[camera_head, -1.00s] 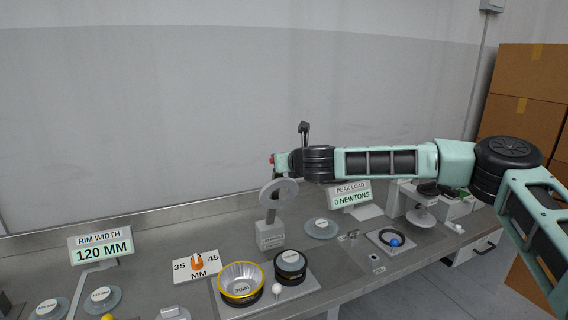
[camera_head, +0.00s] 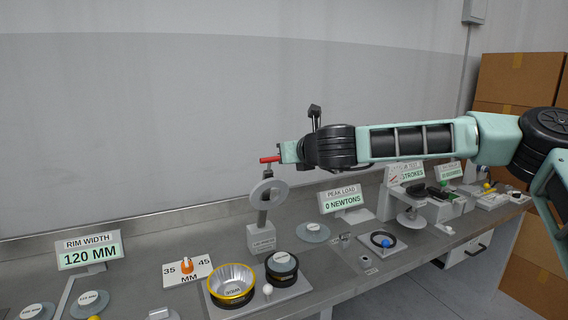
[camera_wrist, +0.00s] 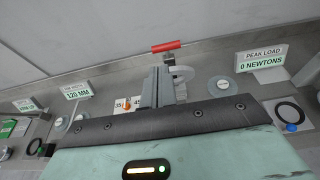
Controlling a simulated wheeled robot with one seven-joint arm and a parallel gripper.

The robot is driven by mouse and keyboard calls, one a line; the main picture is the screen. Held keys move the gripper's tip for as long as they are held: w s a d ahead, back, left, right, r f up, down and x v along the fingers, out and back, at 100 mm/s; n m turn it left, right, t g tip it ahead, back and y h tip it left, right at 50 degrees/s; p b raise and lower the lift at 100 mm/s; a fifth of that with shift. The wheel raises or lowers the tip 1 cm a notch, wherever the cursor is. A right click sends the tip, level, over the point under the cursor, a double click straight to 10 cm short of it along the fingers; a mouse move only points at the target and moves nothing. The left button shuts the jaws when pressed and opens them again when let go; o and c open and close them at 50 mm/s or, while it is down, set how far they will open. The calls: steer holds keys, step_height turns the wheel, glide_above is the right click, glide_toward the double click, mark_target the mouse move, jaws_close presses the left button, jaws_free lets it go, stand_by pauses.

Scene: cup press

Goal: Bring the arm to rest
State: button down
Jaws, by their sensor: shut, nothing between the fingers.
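My arm (camera_head: 410,142) stretches in from the right across the head view, about level, above the bench. My gripper at its left end also shows in the wrist view (camera_wrist: 159,76), with its grey fingers together and nothing between them. The press (camera_head: 261,238) stands below and left of the arm's end, with a ring on its post and a red handle (camera_head: 269,159) at the top. In the wrist view the red handle (camera_wrist: 166,46) appears just past the fingertips; I cannot tell whether they touch. The fingertips are not clear in the head view.
The bench holds a gold-rimmed cup (camera_head: 231,283), a black round piece (camera_head: 281,268), a RIM WIDTH sign (camera_head: 89,249) and a PEAK LOAD sign (camera_head: 342,199). Cardboard boxes (camera_head: 520,90) stand at the right. The space above the bench's left half is clear.

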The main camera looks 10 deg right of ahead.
steer(key=shift+s+d+r, duration=0.1)
steer(key=shift+s+r, duration=0.1)
steer(key=shift+s, duration=0.05)
steer(key=s+a+f+n+g+y+b, duration=0.1)
steer(key=s+a+f+n+g+y, duration=0.25)
steer(key=s+a+f+n, duration=0.45)
steer(key=s+a+f+n+g+y+b, duration=0.1)
steer(key=s+a+f+n+g+y, duration=0.2)
steer(key=s+a+n, duration=0.9)
steer(key=s+d+f+n+g+h+b, duration=0.1)
steer(key=s+d+f+n+g+h, duration=0.25)
steer(key=s+n, duration=0.45)
steer(key=s+d+f+n+g+h, duration=0.2)
steer(key=s+d+f+n, duration=0.3)
steer(key=s, duration=0.4)
steer(key=s+d+r+n+g+h+b, duration=0.1)
steer(key=s+d+n+h, duration=0.3)
steer(key=s+d+n, duration=0.3)
steer(key=s+d, duration=0.2)
steer(key=d, duration=0.3)
steer(key=shift+n+g, duration=0.3)
steer(key=shift+g, duration=0.1)
